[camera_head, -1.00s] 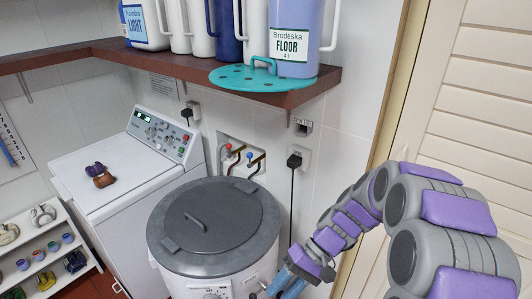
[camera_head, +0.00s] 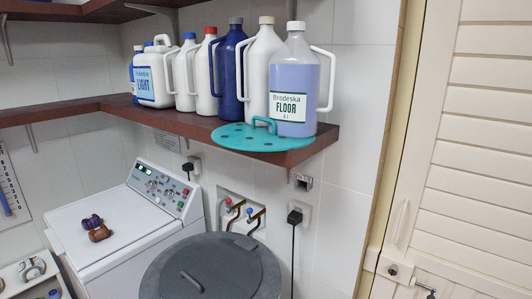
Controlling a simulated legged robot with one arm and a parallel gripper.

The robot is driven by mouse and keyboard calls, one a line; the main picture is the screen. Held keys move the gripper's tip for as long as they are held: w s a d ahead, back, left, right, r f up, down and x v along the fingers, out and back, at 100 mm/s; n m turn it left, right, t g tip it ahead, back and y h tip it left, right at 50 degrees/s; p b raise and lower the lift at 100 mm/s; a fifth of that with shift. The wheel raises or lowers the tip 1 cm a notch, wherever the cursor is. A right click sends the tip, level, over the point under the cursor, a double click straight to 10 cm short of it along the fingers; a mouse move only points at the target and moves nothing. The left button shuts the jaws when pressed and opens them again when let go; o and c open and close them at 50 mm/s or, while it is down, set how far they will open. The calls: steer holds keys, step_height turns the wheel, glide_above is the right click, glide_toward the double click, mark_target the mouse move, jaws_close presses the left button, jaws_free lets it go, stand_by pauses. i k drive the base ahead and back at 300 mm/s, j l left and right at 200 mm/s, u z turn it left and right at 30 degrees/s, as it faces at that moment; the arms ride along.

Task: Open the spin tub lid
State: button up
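A round tub with a dark grey lid (camera_head: 212,268) stands at the bottom middle of the head view, cut off by the lower edge. Its lid lies flat and shut on top and has a bar handle (camera_head: 191,282) left of its middle. A teal perforated disc with a loop handle (camera_head: 262,137) lies on the brown shelf above, partly over the shelf's front edge. My gripper and arm do not show in this view.
The brown shelf (camera_head: 190,124) holds several jugs, including a blue Brodeska FLOOR jug (camera_head: 297,85). A white washing machine (camera_head: 112,222) stands left of the tub, with small purple and brown items on it. A louvred door (camera_head: 475,150) is at right. Taps and plugs are on the wall.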

mark_target(215, 268)
steer(key=j+z, duration=0.15)
steer(key=j, duration=1.5)
